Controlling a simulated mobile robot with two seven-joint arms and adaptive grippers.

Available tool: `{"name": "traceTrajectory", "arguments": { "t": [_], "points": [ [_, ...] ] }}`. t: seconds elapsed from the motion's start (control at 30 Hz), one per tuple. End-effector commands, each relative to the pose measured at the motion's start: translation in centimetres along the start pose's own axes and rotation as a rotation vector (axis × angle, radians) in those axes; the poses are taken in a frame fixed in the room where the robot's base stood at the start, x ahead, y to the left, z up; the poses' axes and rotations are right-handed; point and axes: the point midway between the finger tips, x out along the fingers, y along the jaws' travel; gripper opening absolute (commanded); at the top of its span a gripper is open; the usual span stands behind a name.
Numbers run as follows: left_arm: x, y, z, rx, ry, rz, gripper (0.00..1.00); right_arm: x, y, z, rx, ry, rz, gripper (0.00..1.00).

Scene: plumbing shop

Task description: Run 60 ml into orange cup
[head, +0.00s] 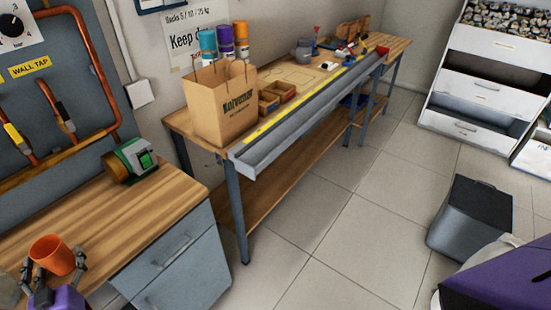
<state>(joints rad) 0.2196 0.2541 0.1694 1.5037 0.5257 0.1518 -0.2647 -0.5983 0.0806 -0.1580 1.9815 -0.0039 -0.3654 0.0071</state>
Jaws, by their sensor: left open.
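An orange cup (52,254) shows at the lower left, at the near end of the wooden counter. Its open rim faces up and it looks slightly tilted. My left gripper (53,262) has its fingers spread on either side of the cup. The gripper is open; whether a finger touches the cup cannot be told. The cup's lower part and what is under it are partly hidden by the gripper. I cannot see any liquid in the cup. A "WALL TAP" label (29,68) is on the panel above copper pipes (80,40). My right gripper is not in view.
A green and grey device (137,158) stands on the counter (130,215). A bench (178,122) behind holds a paper bag (222,108), small boxes and a long grey channel (310,108). A dark bin (472,220) stands on the tiled floor. The middle floor is clear.

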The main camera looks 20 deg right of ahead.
Motion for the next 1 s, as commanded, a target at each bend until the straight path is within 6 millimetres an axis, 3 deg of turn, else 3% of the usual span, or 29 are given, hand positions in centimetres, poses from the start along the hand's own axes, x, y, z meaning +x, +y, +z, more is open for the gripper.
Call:
{"name": "traceTrajectory", "arguments": {
  "t": [0.17, 0.5, 0.8, 1.0],
  "points": [
    [0.0, 0.0, 0.0, 0.0, 0.0, 0.0, 0.73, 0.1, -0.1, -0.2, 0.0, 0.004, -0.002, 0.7],
    [-0.1, 0.0, 0.0, 0.0, 0.0, 0.0, 0.28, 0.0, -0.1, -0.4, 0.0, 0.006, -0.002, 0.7],
    [-0.1, 0.0, -0.2, 0.0, 0.001, 0.0, 0.27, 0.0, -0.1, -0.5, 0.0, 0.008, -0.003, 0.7],
    [0.0, 0.0, -2.1, -0.002, 0.005, -0.001, 0.27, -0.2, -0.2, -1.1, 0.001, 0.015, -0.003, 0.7]
  ]
}}
